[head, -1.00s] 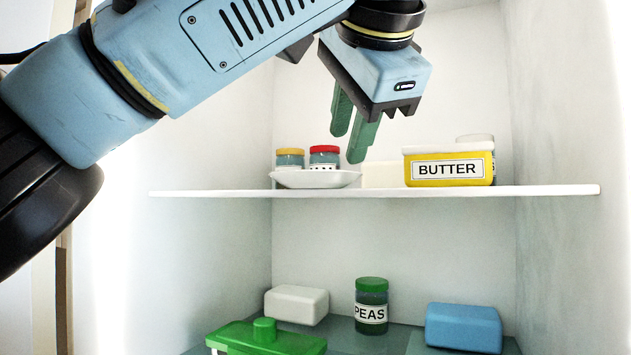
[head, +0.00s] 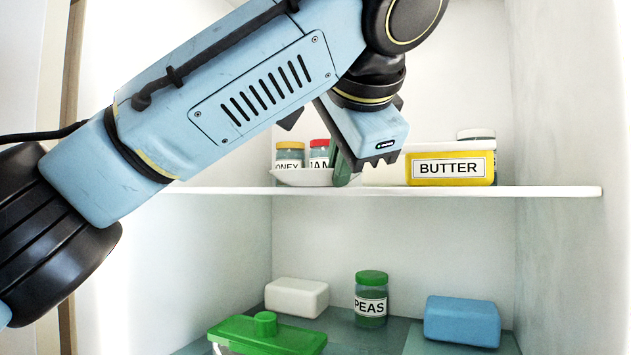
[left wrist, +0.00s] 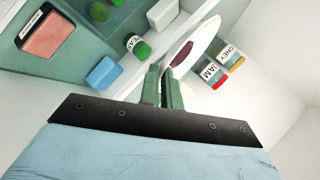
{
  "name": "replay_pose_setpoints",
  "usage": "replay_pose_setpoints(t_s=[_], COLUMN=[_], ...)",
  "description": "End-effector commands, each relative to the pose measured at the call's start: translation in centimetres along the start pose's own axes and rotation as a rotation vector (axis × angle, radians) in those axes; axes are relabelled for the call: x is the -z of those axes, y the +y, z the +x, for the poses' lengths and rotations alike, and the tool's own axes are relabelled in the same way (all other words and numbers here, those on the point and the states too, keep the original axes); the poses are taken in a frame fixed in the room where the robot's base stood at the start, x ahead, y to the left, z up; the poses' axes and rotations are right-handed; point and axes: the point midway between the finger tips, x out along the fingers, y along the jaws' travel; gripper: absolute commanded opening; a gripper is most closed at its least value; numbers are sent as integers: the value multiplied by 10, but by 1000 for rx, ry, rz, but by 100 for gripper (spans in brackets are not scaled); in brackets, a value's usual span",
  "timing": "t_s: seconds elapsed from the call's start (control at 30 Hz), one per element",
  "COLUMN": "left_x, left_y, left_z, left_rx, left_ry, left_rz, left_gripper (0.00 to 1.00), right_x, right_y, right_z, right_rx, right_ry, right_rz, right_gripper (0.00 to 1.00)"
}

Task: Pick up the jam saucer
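The jam saucer (head: 300,179) is a white dish near the left end of the upper shelf. In the left wrist view the saucer (left wrist: 205,37) shows a dark purple patch of jam (left wrist: 182,53) in it. My left gripper (head: 342,172) points down at the saucer's right end. In the left wrist view the green fingers (left wrist: 161,80) are a narrow gap apart, beside the saucer's near rim. Whether they touch the rim cannot be told. My right gripper is out of view.
Behind the saucer stand a honey jar (head: 289,157) and a jam jar (head: 319,154). A pale block (head: 385,174) and a butter tub (head: 450,169) stand to the right on the shelf (head: 480,191). Below are a peas jar (head: 371,300), blocks and a green-lidded dish (head: 268,338).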

Motion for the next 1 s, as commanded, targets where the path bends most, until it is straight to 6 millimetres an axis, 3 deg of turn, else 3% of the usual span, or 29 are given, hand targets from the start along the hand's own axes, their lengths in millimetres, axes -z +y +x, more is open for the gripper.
replay_pose_setpoints(t_s=[0.53,1.0], left_x=[2,21], left_y=[-6,-64], left_z=[-5,-50], left_rx=[0,1], left_ry=[0,0], left_rz=[-2,-2], left_gripper=[0,0], right_x=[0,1], right_y=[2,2], right_z=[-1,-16], right_rx=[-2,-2], right_ry=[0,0], right_rz=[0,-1], right_gripper=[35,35])
